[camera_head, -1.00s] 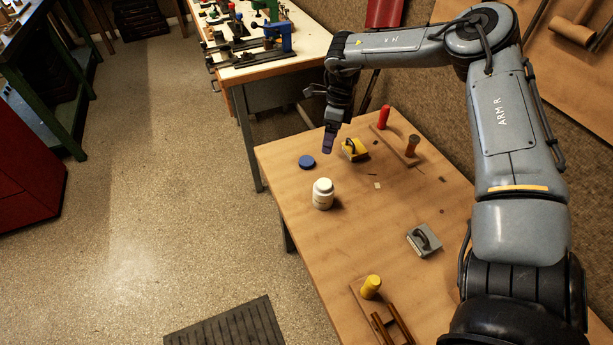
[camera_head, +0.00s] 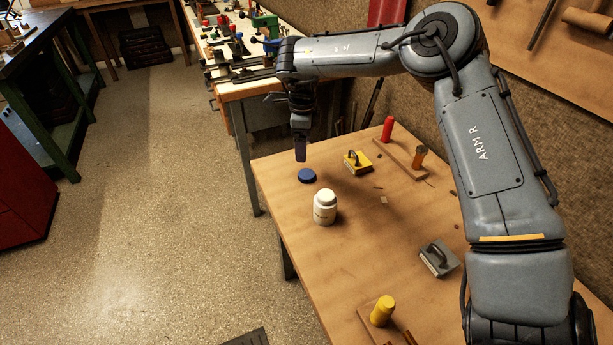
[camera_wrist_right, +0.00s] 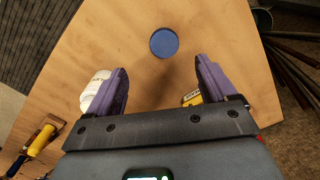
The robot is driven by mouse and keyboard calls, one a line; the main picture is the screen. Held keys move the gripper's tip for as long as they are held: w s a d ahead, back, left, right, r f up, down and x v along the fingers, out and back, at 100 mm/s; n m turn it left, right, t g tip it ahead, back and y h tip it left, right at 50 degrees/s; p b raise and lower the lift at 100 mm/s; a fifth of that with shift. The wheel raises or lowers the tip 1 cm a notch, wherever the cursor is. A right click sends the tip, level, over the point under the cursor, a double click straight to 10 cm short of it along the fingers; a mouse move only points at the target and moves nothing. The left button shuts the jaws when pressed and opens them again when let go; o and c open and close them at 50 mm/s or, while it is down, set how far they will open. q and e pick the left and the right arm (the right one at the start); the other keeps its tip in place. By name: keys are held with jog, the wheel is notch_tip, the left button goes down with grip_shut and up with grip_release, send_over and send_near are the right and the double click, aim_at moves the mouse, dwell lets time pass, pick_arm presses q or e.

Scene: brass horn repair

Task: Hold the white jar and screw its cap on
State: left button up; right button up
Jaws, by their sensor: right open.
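The white jar (camera_head: 325,207) stands upright on the wooden table, and its open or closed top is too small to tell. The blue cap (camera_head: 307,175) lies flat on the table behind the jar, near the left edge. My right gripper (camera_head: 301,152) is just above and behind the cap, pointing down. In the right wrist view, its purple fingers (camera_wrist_right: 160,88) are spread and empty, with the cap (camera_wrist_right: 164,43) ahead of the gap between them. The jar (camera_wrist_right: 95,90) shows there partly behind the left finger. My left gripper is not in view.
A yellow-based block with a handle (camera_head: 357,162) lies right of the cap. A board with red and brown cylinders (camera_head: 402,158) is farther right. A grey handled block (camera_head: 438,258) and a yellow cylinder (camera_head: 383,310) are nearer. Bare table surrounds the jar.

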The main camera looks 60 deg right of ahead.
jog(key=shift+f, duration=0.1)
jog(key=b, duration=0.2)
send_over(304, 173)
jog(key=f, duration=0.4)
jog(key=shift+s+a+f, duration=0.15)
jog(key=shift+a+f, duration=0.2)
jog(key=shift+f, duration=0.4)
jog(key=f+b, duration=0.1)
jog(key=f, duration=0.1)
jog(key=f+b, duration=0.1)
jog(key=f, duration=0.1)
jog(key=shift+d+b, duration=0.3)
jog(key=shift+f, duration=0.6)
